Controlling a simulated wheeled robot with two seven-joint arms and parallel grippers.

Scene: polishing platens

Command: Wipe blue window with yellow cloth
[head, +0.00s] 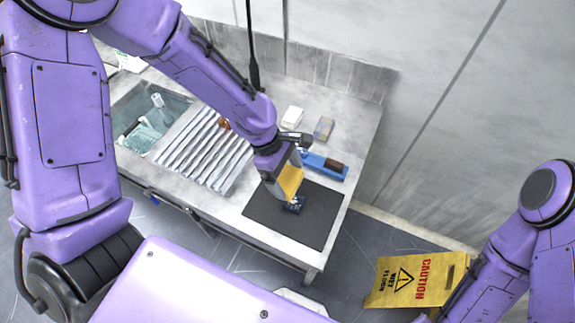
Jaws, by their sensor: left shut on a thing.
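My left gripper (282,189) reaches down over the dark mat (318,225) on the counter. It is shut on the yellow cloth (291,181), which hangs at its fingers. A small dark blue piece (295,204), which looks like the blue window, lies on the mat right under the fingertips. The gripper and cloth partly cover it, and I cannot tell whether the cloth touches it. My right arm shows at the right edge, but its gripper is not clearly in view.
A blue tray (312,161) with a dark brown block (333,166) lies behind the mat. A white block (292,116) and a tan-blue block (324,128) stand farther back. A sink (121,118) and ribbed drainboard (200,152) are left. A yellow caution sign (388,275) is on the floor.

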